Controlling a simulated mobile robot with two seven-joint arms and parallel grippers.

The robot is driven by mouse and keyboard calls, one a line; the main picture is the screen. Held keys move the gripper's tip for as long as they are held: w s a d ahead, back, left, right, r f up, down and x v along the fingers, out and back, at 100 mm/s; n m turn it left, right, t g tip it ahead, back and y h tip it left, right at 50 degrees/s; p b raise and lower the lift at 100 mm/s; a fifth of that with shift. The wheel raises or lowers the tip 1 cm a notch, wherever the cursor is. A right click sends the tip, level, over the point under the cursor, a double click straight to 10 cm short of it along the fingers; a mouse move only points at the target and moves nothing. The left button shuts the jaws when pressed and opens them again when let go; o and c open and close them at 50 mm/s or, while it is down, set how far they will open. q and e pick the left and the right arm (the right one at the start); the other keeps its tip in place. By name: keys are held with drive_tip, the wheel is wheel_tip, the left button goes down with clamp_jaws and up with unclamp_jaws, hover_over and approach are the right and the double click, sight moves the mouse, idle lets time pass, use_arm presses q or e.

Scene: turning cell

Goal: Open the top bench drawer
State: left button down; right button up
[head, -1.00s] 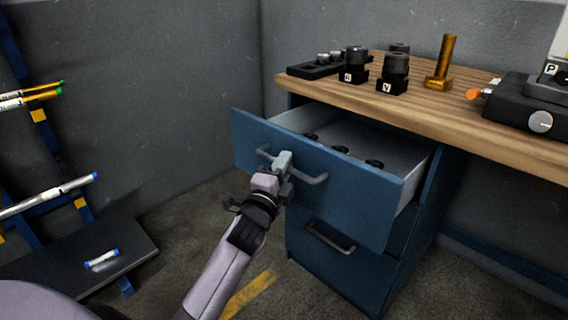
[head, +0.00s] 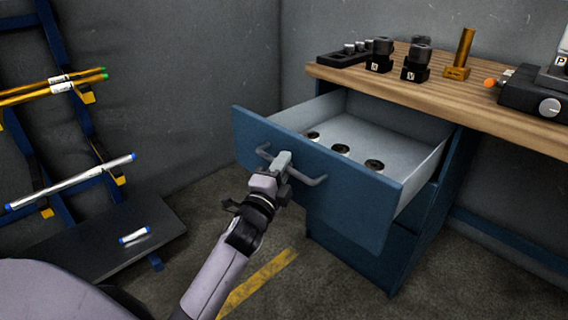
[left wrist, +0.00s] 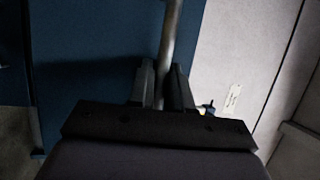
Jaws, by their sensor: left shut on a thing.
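The top bench drawer (head: 335,190) is blue with a grey interior. It stands well out from the bench, and several round dark-centred items, one of them here (head: 374,165), lie on its floor. My left gripper (head: 283,163) is shut on the drawer's grey bar handle (head: 312,181), near the middle of the bar. In the left wrist view the handle bar (left wrist: 170,45) runs between the two dark fingers (left wrist: 162,88), with the blue drawer front (left wrist: 95,60) behind. My right gripper is in neither view.
The wooden bench top (head: 420,93) carries black tool holders (head: 416,64), a brass-coloured post (head: 460,55) and a black device (head: 530,95). A lower drawer sits beneath the open one. A blue rack (head: 85,120) with bars stands left. Grey floor lies between.

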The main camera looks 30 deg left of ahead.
use_arm(q)
drive_tip(key=shift+s+a, duration=0.1)
drive_tip(key=shift+s, duration=0.15)
drive_tip(key=c, duration=1.1)
unclamp_jaws()
drive_tip(key=shift+v, duration=3.6)
drive_tip(key=s+d+f+n+g+h, duration=0.3)
drive_tip(key=s+d+f+n+g, duration=0.3)
drive_tip(key=s+f, duration=0.45)
drive_tip(key=s+d+f+n+g+h, duration=0.2)
drive_tip(key=s+d+f+n+g, duration=0.25)
drive_tip(key=s+f+n, duration=0.55)
drive_tip(key=r+m+p, duration=0.1)
drive_tip(key=r+p, duration=0.3)
drive_tip(key=p, duration=0.2)
drive_tip(key=a+r+m+p, duration=0.1)
drive_tip(key=r+p, duration=0.4)
drive_tip(key=p, duration=0.1)
drive_tip(key=w+r+t+p, duration=0.1)
drive_tip(key=r+p, duration=0.3)
drive_tip(key=p, duration=0.1)
drive_tip(key=shift+a+r+m+p, duration=0.15)
drive_tip(key=shift+r+m+p, duration=0.1)
drive_tip(key=shift+m+p, duration=0.15)
